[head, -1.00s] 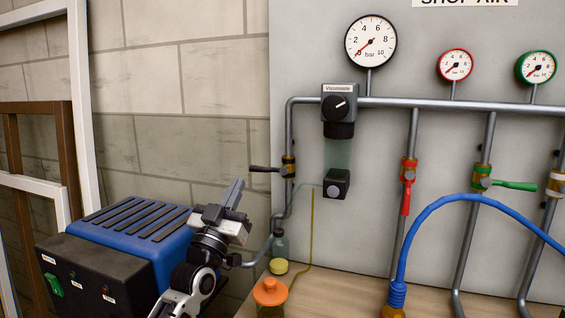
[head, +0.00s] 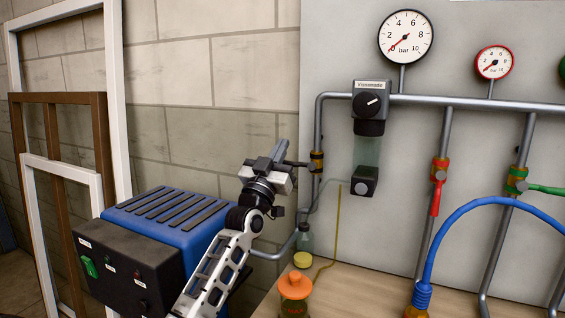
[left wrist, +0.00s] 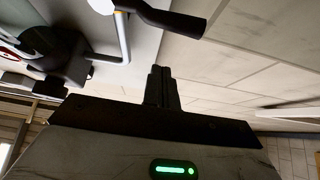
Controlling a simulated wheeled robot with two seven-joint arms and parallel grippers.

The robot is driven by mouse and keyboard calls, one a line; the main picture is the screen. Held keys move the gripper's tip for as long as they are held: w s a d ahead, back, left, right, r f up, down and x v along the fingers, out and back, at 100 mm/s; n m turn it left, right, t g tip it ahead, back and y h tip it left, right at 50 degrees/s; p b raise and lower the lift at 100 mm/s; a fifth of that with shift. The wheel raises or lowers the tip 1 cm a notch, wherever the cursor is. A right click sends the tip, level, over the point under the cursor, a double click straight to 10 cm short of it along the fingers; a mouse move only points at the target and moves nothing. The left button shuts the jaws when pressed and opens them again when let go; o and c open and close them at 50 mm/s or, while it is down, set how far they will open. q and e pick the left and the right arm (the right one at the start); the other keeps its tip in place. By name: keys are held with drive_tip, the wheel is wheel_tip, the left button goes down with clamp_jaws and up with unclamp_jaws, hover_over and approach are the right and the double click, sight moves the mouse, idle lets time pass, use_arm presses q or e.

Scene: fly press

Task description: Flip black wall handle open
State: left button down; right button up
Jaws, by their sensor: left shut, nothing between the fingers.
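The black wall handle (head: 300,164) sticks out to the left from a brass valve (head: 317,162) on the leftmost vertical pipe, roughly level. In the head view its left end is hidden behind my left gripper (head: 281,150). That gripper is shut and empty, its fingers pointing up and slightly right. The left wrist view shows the handle as a dark lever (left wrist: 172,18) beyond the closed fingertips (left wrist: 160,70), with a visible gap between them. My right gripper is out of view.
A blue and black machine (head: 150,245) stands below, left of my arm. A regulator with a clear bowl (head: 367,150) hangs right of the valve. An orange-lidded jar (head: 296,290) stands on the bench (head: 350,290). Window frames (head: 60,100) lean on the left wall.

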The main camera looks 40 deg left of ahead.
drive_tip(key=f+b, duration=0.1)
drive_tip(key=b, duration=0.3)
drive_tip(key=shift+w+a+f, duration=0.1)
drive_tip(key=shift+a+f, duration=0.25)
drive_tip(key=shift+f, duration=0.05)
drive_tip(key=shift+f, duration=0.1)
